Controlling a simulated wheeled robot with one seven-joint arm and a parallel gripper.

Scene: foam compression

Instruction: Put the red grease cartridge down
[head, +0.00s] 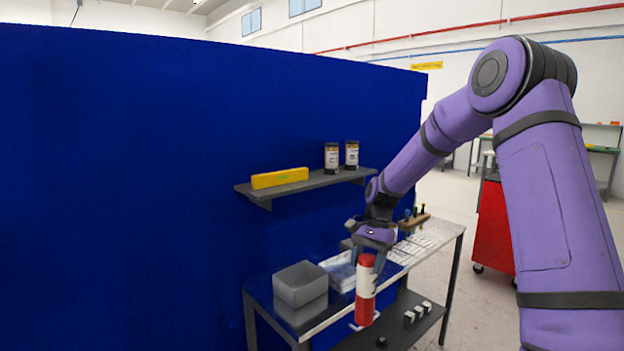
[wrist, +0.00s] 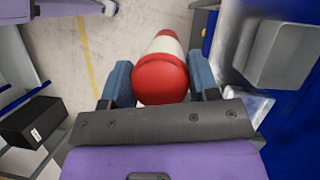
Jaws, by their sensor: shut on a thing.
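The red grease cartridge (head: 365,291) is red with a white band and hangs upright in my gripper (head: 368,258), in front of the table's near edge in the head view. My gripper is shut on its upper end. In the wrist view the cartridge's round red end (wrist: 160,80) sits between the two blue fingers of my gripper (wrist: 163,85), with floor visible beyond it. The cartridge's lower end shows no support under it that I can make out.
The metal table (head: 318,322) carries a grey bin (head: 300,284) and a clear plastic bag or tray (head: 341,272). A lower shelf (head: 395,331) holds several small blocks. A wall shelf (head: 338,181) bears a yellow box (head: 280,178) and two jars. A blue panel (head: 120,180) stands at left.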

